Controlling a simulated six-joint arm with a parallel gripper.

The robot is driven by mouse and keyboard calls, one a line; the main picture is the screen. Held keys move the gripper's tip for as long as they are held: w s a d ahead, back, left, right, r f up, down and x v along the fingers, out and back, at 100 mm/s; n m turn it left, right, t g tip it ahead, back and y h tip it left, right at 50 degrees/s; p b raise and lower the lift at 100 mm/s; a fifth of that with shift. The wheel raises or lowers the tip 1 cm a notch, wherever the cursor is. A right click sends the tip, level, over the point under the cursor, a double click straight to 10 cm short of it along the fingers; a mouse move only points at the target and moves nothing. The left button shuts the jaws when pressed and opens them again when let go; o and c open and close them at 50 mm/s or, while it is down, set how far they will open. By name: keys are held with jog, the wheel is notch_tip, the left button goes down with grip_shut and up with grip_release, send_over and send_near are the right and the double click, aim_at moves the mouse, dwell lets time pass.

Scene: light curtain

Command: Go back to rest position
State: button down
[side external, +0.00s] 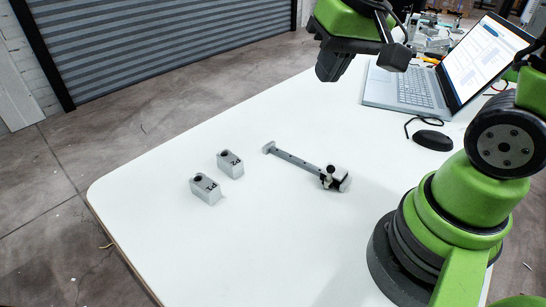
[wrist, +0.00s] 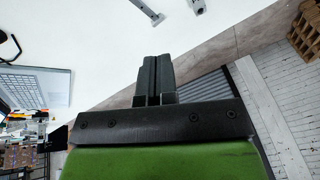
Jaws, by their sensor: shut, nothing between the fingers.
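My gripper (side external: 334,66) hangs in the air above the far part of the white table, at the top of the side external view. In the wrist view its two dark fingers (wrist: 154,80) are together with nothing between them. A grey bar-shaped part (side external: 297,160) lies on the table with a block-like end at its right. Two grey blocks marked P1 (side external: 207,190) and P2 (side external: 231,164) stand to its left. My gripper is apart from all of them. The wrist view shows only pieces of the parts at its top edge.
The white table (side external: 150,210) has free room at its left and front. An open laptop (side external: 405,90) stands at the back right, with a black mouse (side external: 433,140) and its cable near it. Small clutter lies behind the laptop. A grey shutter (side external: 160,40) is beyond the table.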

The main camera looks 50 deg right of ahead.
jog(key=s+a+r+t, duration=0.1)
jog(key=s+a+r, duration=0.1)
jog(key=s+r, duration=0.1)
jog(key=s+a+r+n+t+y, duration=0.1)
jog(key=s+a+r+t, duration=0.1)
jog(key=s, duration=0.4)
jog(key=shift+a+r+y, duration=0.25)
jog(key=shift+r+y, duration=0.05)
jog(key=shift+r, duration=0.2)
